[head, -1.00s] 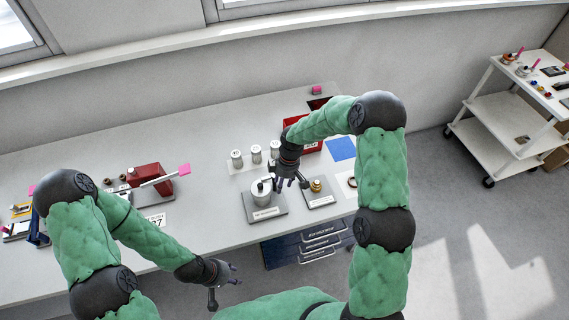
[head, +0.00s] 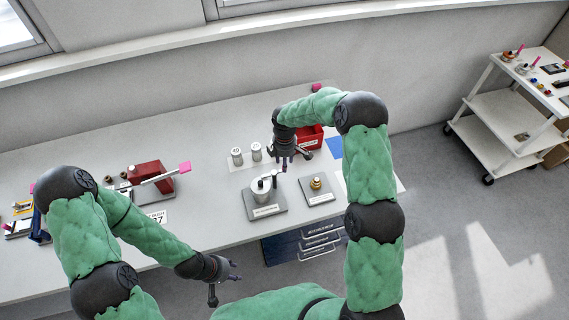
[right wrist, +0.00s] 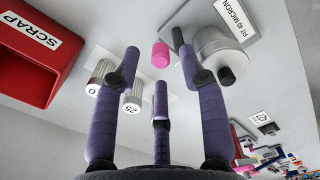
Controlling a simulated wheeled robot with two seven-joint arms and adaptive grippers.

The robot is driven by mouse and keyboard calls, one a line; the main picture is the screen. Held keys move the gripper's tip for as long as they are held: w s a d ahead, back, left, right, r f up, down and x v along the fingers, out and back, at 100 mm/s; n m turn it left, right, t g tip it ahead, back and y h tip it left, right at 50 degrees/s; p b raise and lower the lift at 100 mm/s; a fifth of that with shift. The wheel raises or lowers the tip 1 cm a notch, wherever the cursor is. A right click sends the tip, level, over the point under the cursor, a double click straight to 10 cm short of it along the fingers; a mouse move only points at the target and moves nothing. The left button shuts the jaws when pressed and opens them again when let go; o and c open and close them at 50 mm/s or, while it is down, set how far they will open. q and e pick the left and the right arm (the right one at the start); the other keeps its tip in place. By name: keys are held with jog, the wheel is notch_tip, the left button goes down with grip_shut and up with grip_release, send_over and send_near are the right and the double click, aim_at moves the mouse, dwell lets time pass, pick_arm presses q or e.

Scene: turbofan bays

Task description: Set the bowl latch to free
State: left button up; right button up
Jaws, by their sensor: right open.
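The bowl (head: 262,190) is a grey metal cylinder on a grey plate with a white label, near the table's front edge. A small upright lever shows at its right top; its latch setting is too small to read. In the right wrist view the bowl (right wrist: 218,50) is at upper right, beside a label reading "FIT 40 MICRON", with a dark knob. My right gripper (head: 293,163) is open and empty, above and right of the bowl, apart from it. Its fingers (right wrist: 162,85) are spread. My left gripper (head: 226,275) is open and empty in front of the table.
Labelled canisters (head: 237,157) stand behind the bowl. A brass fitting (head: 316,184) sits on a plate to its right. A red scrap bin (right wrist: 35,52) is near my right gripper. A pink cylinder (right wrist: 160,55) lies beyond its fingers. A red lever device (head: 148,172) stands left.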

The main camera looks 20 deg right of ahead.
jog(key=shift+f, duration=1)
grip_shut()
